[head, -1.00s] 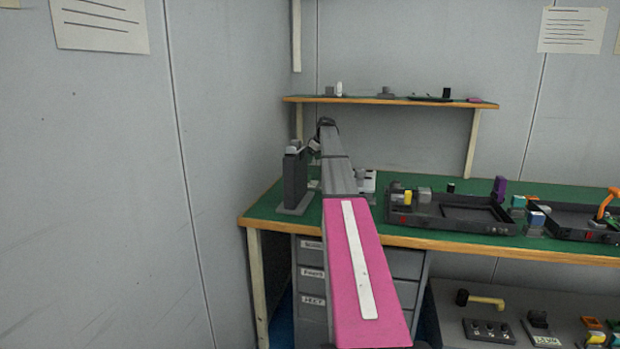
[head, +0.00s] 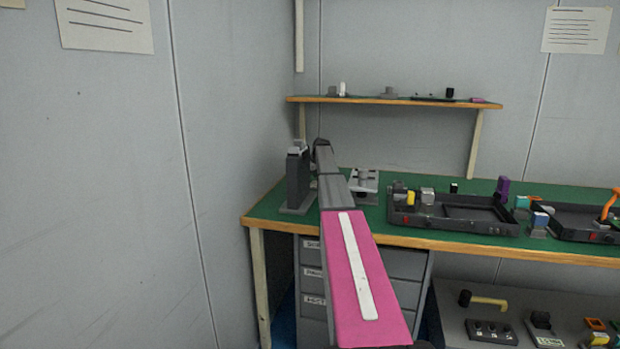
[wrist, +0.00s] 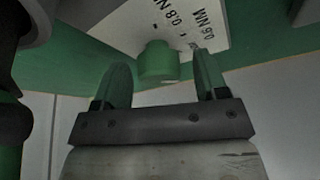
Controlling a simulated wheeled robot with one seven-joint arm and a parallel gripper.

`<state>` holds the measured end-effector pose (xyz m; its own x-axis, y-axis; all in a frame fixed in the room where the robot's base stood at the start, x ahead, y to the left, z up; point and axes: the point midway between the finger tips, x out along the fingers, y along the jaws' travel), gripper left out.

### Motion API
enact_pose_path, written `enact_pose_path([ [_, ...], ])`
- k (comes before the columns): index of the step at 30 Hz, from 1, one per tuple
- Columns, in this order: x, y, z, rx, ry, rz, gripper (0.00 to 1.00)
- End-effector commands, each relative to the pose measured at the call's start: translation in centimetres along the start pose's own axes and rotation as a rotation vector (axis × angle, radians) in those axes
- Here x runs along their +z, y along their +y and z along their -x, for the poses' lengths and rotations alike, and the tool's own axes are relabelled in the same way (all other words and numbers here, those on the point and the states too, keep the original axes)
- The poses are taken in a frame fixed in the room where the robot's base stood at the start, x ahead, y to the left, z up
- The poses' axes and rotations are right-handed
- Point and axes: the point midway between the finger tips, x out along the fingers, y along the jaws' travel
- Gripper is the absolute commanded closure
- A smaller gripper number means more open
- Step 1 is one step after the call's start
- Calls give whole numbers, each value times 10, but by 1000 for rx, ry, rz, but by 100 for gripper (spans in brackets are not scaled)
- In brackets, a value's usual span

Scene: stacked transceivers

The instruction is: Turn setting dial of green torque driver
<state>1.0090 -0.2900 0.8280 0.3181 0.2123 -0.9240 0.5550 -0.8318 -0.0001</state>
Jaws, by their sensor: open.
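My gripper (wrist: 161,66) is open, with one finger on each side of the dial. Gaps show between the fingers and the dial, so I see no grip on it. A black ridged part with green (wrist: 12,120) stands at the left edge; I cannot tell if it is the driver's body. In the head view my arm reaches to the back left of the bench, and the gripper and dial cannot be made out.
A tall dark grey block (head: 298,180) stands close left of my arm, and a small white device (head: 364,182) to its right. A black tray (head: 455,222) lies farther right on the green bench (head: 272,206). A shelf (head: 390,101) hangs behind, above the bench.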

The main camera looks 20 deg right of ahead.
Motion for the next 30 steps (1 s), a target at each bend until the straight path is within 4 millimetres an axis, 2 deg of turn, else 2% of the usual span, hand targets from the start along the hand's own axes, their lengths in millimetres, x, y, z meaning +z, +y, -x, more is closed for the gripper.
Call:
enact_pose_path([
  [6, 0, 0, 0, 0, 0, 0, 33],
  [7, 0, 0, 0, 0, 0, 0, 37],
  [11, 0, 0, 0, 0, 0, 0, 79],
  [12, 0, 0, 0, 0, 0, 0, 83],
  [30, 0, 0, 0, -50, 0, 123, 83],
])
